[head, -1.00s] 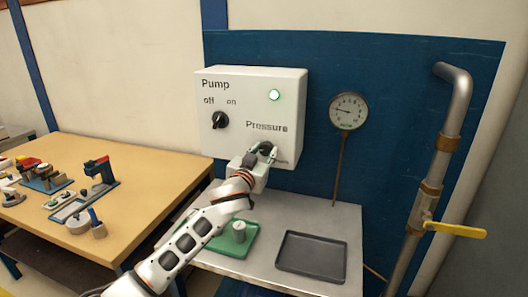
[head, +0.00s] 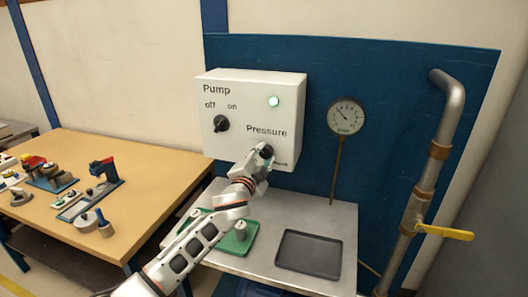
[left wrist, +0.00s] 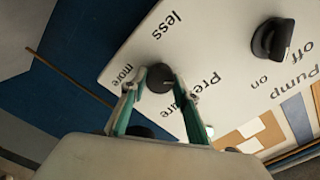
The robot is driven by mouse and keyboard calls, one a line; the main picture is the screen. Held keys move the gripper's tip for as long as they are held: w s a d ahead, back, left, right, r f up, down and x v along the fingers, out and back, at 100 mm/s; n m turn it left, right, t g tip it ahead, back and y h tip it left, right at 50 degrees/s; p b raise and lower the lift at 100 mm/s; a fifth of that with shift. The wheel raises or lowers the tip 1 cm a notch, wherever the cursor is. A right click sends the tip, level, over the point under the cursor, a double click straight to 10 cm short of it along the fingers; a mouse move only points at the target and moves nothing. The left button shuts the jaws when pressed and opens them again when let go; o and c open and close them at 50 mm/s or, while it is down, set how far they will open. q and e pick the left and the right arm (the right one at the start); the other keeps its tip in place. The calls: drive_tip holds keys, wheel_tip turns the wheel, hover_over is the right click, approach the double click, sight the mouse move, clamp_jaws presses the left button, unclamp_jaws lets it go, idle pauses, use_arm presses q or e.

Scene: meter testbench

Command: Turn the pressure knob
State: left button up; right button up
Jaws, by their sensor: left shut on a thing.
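The black pressure knob (head: 266,149) is on the front of the white control box (head: 290,97), under the word "Pressure". My left gripper (head: 262,156) reaches it from below left and partly hides it and the lettering around it. In the left wrist view, the round knob (left wrist: 160,77) sits between the two green-lined fingers (left wrist: 159,86), which are shut on its sides. The words "less" and "more" show to either side of it. The pressure gauge (head: 346,116) is right of the box, its needle pointing up and left. My right gripper is not in view.
Below are a green tray (head: 242,247) and an empty dark tray (head: 310,255) on a metal bench. A pipe with a yellow valve handle (head: 446,232) stands at right.

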use_arm(q)
drive_tip(key=m+p, duration=0.1)
drive_tip(key=m, duration=0.4)
drive_tip(key=shift+m, duration=0.3)
drive_tip(key=m, duration=0.5)
drive_tip(key=shift+m, duration=0.3)
drive_tip(key=o, duration=1.1)
drive_tip(key=v, duration=1.2)
